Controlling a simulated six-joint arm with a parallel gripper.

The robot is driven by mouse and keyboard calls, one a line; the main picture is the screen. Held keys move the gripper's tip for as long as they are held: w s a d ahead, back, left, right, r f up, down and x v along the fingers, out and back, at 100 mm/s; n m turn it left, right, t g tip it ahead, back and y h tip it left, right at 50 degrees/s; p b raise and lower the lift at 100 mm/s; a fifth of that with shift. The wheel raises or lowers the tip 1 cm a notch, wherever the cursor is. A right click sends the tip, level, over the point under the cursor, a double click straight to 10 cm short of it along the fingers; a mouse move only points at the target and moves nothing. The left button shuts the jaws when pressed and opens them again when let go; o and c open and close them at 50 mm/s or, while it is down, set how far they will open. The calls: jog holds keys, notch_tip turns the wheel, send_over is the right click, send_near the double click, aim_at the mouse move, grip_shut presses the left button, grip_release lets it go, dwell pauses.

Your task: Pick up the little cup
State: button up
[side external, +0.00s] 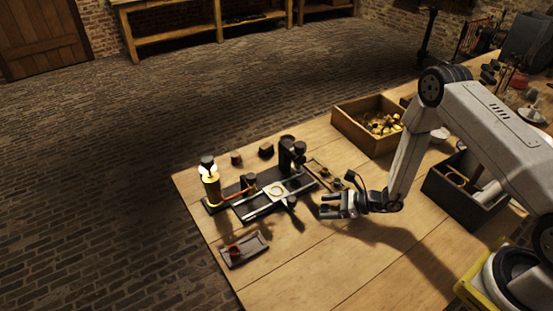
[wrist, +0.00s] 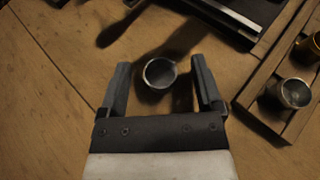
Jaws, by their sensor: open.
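A little round metal cup (wrist: 160,75) shows in the wrist view, its open mouth toward the camera. It lies between the two fingers of my gripper (wrist: 160,65), near their tips, with a gap on each side. My gripper (side external: 324,205) is open in the side view, low over the table to the right of the black apparatus. I cannot make out the cup there. A second small metal cup (wrist: 293,93) sits in a wooden tray at the right of the wrist view.
The apparatus (side external: 275,193) with a glowing lamp (side external: 210,182) stands left of my gripper. A small tray (side external: 257,243) holds a reddish cup (side external: 234,251). A wooden crate (side external: 348,127) and a dark bin (side external: 458,203) stand behind and right. The table's front is clear.

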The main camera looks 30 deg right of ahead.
grip_shut()
jog(key=shift+r, duration=0.15)
jog(key=shift+r, duration=1)
jog(key=s+r, duration=1)
jog(key=s, duration=0.4)
jog(key=shift+d+r, duration=0.2)
jog(key=shift+r, duration=0.2)
jog(key=shift+w, duration=0.1)
